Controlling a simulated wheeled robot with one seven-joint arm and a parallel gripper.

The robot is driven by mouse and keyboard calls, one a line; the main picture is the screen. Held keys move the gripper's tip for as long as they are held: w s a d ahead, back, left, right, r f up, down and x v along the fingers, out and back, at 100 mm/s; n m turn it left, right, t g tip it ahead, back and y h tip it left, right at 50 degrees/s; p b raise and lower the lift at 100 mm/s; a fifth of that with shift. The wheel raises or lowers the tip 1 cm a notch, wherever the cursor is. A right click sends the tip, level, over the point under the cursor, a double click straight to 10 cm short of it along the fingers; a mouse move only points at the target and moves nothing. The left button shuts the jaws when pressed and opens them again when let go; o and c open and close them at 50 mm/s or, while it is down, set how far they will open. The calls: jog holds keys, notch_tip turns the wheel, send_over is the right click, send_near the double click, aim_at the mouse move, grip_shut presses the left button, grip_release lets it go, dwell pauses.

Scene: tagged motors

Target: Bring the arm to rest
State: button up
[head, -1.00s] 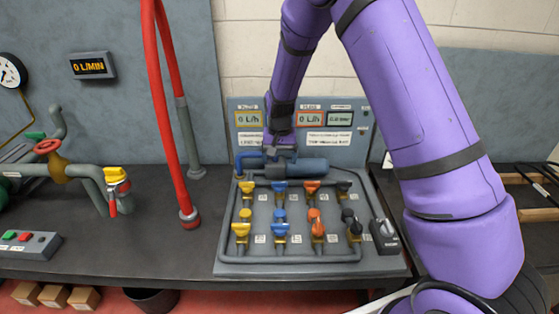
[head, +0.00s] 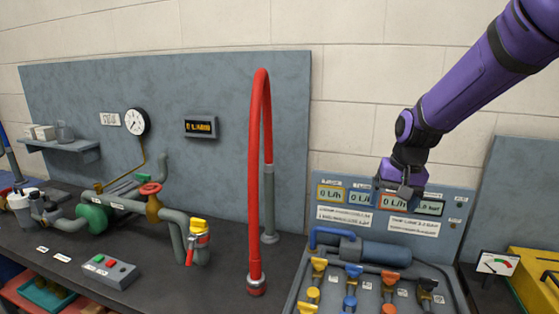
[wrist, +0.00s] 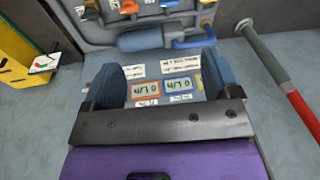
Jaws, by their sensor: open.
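My purple arm reaches in from the upper right of the head view, raised clear of the bench. My gripper (head: 404,192) hangs at its end in front of the panel's displays and hides part of them. In the wrist view my gripper (wrist: 163,78) is open, its two blue-grey fingers wide apart with nothing between them. Past the fingers are the small displays (wrist: 163,86) and white labels of the panel.
Below my gripper, the valve panel (head: 330,218) carries a blue-grey cylinder (head: 375,252) and several coloured valves. A red hose (head: 255,180) arches up left of it. A yellow box (head: 535,275) stands right. Pipework with a red handwheel (head: 150,188) is farther left.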

jog(key=s+d+r+t, duration=0.1)
jog(key=s+r, duration=0.2)
jog(key=s, duration=0.6)
jog(key=s+d+r+n+t, duration=0.1)
jog(key=s+r, duration=0.3)
jog(key=s, duration=0.5)
jog(key=s+d+r+n+t+h, duration=0.1)
jog(key=s+r, duration=0.3)
jog(key=s, duration=0.5)
jog(key=shift+s+d+r, duration=0.2)
jog(key=shift+d+r, duration=0.05)
jog(key=shift+d, duration=0.25)
